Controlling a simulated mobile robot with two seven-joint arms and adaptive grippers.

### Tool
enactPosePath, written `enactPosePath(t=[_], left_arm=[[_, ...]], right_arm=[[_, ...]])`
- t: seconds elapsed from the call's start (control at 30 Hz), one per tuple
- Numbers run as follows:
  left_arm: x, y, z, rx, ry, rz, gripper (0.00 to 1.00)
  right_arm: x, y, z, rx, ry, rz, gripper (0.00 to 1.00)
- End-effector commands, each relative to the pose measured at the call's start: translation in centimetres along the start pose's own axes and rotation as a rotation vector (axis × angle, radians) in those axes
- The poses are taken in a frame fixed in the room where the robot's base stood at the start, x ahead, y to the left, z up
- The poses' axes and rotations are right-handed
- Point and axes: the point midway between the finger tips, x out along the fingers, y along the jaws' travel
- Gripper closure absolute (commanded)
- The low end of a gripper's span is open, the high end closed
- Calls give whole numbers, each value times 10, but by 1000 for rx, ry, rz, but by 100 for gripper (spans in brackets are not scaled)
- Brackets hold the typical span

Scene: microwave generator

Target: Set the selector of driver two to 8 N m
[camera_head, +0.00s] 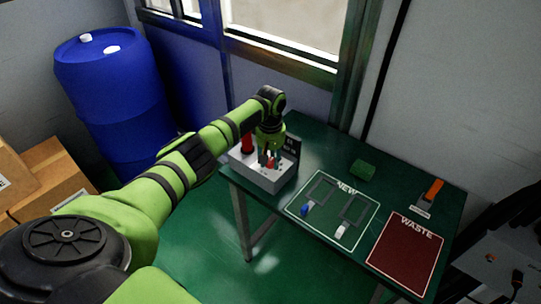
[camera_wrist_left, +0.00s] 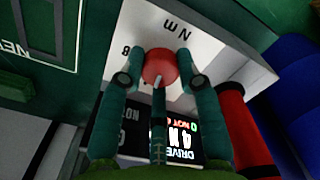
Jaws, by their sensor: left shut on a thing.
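A light grey box (camera_head: 262,180) stands at the table's left end, with a dark display at its back. In the left wrist view, the box's white top (camera_wrist_left: 205,45) carries a round red selector knob (camera_wrist_left: 160,68) with a pale pointer line. Upside-down "N m" and an "8" show near the knob. My left gripper (camera_head: 268,160) reaches down over the box. In the left wrist view its fingers (camera_wrist_left: 160,80) are shut on the red knob, one on either side. The lit display (camera_wrist_left: 182,140) is partly covered by my gripper; "DRIVE" and "4 N" are readable. My right gripper is not in view.
A red cylinder (camera_head: 247,143) stands at the box's left, close to my gripper. Right of the box are a "NEW" mat (camera_head: 320,222), a green block (camera_head: 363,170), an orange-handled item (camera_head: 434,189) and a red "WASTE" mat (camera_head: 405,255). A blue barrel (camera_head: 115,95) stands left.

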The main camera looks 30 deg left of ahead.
Motion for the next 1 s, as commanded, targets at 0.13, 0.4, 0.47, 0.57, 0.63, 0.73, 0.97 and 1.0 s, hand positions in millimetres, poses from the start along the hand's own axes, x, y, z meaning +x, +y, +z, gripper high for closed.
enactPosePath(t=[0.13,0.4,0.47,0.57,0.63,0.73,0.97,1.0], left_arm=[[-1,-1,0,138,1,-3,98],[-1,0,-1,395,1,-3,98],[-1,0,-1,452,1,-2,98],[0,0,-1,548,1,-3,98],[-1,0,-1,614,2,-2,98],[-1,0,0,709,2,-1,98],[-1,1,-1,928,3,0,98],[-1,1,-1,966,3,0,98]], right_arm=[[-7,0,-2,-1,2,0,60],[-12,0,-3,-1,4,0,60],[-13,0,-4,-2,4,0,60],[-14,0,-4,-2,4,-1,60],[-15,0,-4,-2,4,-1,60],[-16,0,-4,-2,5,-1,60],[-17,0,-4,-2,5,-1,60],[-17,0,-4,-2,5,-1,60]])
